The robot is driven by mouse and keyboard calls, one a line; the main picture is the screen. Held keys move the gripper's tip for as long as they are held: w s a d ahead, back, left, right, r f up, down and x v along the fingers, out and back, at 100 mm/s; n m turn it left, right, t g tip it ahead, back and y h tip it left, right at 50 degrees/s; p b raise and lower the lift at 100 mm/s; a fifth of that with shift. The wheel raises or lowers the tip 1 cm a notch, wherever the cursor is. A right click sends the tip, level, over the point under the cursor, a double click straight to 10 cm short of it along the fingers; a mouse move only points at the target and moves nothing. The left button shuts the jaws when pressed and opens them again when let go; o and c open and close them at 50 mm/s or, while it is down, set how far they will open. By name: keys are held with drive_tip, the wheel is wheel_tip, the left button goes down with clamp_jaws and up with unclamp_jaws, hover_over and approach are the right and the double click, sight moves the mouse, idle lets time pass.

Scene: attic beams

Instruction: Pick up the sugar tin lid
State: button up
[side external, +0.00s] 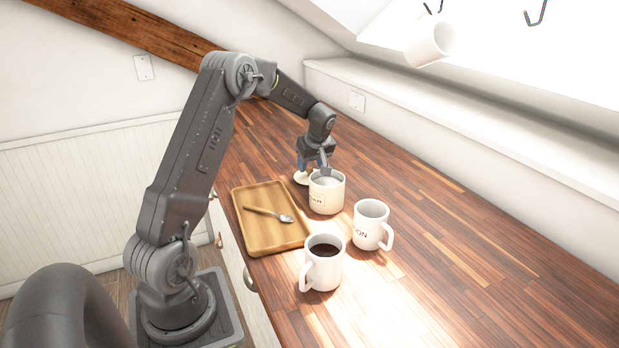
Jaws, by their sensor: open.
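The cream sugar tin (326,197) stands upright on the wooden counter, its top open and pale inside. A small cream round piece that looks like the sugar tin lid (300,179) lies on the counter just behind and left of the tin, partly hidden. My gripper (314,171) is open and points down over the lid and the tin's back rim. From this side I cannot tell whether a finger touches the lid or the tin.
A wooden tray (268,237) with a spoon (268,213) lies left of the tin. A mug of dark drink (322,265) and another white mug (370,226) stand in front. A mug (430,42) hangs at upper right. The counter's right side is clear.

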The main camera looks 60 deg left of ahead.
drive_tip(key=shift+x, duration=1.15)
clamp_jaws()
drive_tip(key=shift+r, duration=0.1)
